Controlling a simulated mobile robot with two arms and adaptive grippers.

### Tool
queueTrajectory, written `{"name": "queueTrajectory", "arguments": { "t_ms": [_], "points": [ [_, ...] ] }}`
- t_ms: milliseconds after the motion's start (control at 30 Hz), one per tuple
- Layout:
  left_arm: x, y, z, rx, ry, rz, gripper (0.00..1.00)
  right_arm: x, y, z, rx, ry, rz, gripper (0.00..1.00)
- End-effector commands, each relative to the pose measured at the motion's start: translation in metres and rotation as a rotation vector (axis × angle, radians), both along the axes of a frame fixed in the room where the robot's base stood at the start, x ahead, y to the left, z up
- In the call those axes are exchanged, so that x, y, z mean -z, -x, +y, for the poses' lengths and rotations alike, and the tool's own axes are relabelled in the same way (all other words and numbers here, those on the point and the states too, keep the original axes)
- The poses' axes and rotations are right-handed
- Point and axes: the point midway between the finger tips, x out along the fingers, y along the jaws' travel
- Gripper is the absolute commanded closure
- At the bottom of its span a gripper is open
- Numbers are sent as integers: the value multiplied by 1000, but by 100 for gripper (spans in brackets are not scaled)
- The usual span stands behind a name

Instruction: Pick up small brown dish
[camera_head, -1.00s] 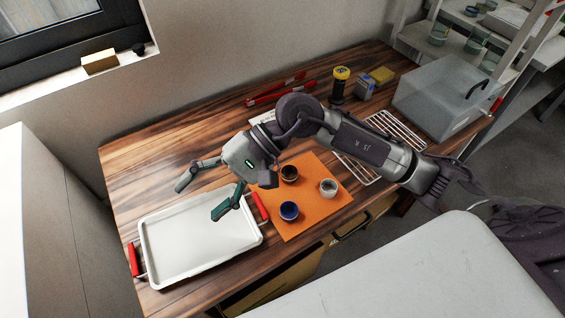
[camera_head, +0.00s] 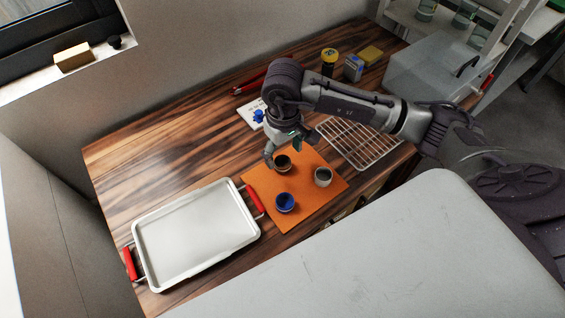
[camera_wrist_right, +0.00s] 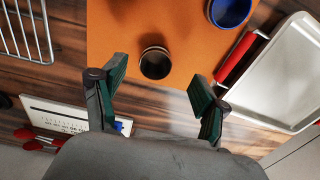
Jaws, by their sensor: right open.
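The small brown dish (camera_head: 283,164) stands on an orange mat (camera_head: 312,205) on the wooden table. A blue dish (camera_head: 285,203) and a pale grey dish (camera_head: 323,178) stand on the same mat. My right gripper (camera_head: 283,150) points down at the back edge of the brown dish, its fingers partly hidden by the wrist in the head view. In the right wrist view the gripper (camera_wrist_right: 157,98) is open and empty, and the brown dish (camera_wrist_right: 155,63) lies just beyond the gap between the fingertips. My left gripper is not in view.
A white tray (camera_head: 150,251) with red handles lies left of the mat. A wire rack (camera_head: 360,141) lies to the right, and a translucent box (camera_head: 430,75) stands behind it. A white card (camera_head: 250,113) lies behind the gripper. The table's left back is clear.

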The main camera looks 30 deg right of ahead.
Motion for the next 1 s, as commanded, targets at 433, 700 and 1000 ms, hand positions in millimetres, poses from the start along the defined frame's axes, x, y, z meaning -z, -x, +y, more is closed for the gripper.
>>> {"name": "queueTrajectory", "arguments": {
  "t_ms": [433, 700, 1000],
  "points": [
    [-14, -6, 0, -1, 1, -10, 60, 50, -9, -2, 0, -2, 2, 27],
    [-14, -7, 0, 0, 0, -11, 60, 55, -9, -3, 0, -1, -1, 27],
    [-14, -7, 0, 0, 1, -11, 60, 55, -9, -3, 0, -1, -1, 74]
  ]
}}
